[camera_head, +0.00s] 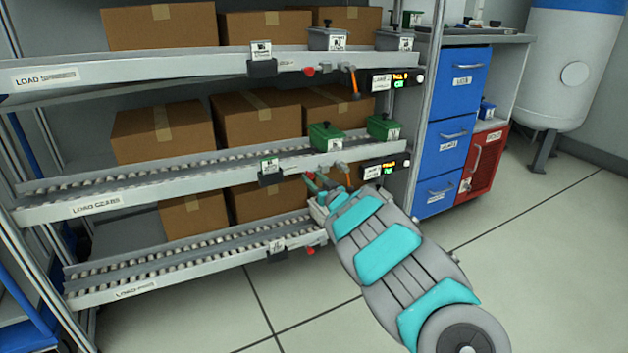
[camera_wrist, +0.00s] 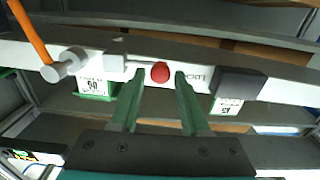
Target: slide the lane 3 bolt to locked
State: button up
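The bolt's red knob (camera_wrist: 160,72) sits on the pale rail (camera_wrist: 205,76) of the middle rack lane. Upside-down lettering on the rail, starting "LOC", shows to its right in the wrist view. My gripper (camera_wrist: 158,80) is open, with one green finger on each side of the knob. I cannot tell whether the fingers touch it. In the head view my gripper (camera_head: 316,184) is at the front of the middle lane (camera_head: 95,205), and the arm hides much of that spot. The lane number is too small to read.
An orange lever (camera_wrist: 30,32) on a grey pivot (camera_wrist: 64,66) stands beside the knob, and a dark block (camera_wrist: 240,84) lies on its other side. Other red knobs are on the top lane (camera_head: 308,70) and bottom lane (camera_head: 310,250). The floor (camera_head: 540,250) at right is clear.

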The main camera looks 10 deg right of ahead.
grip_shut()
dwell(1.1)
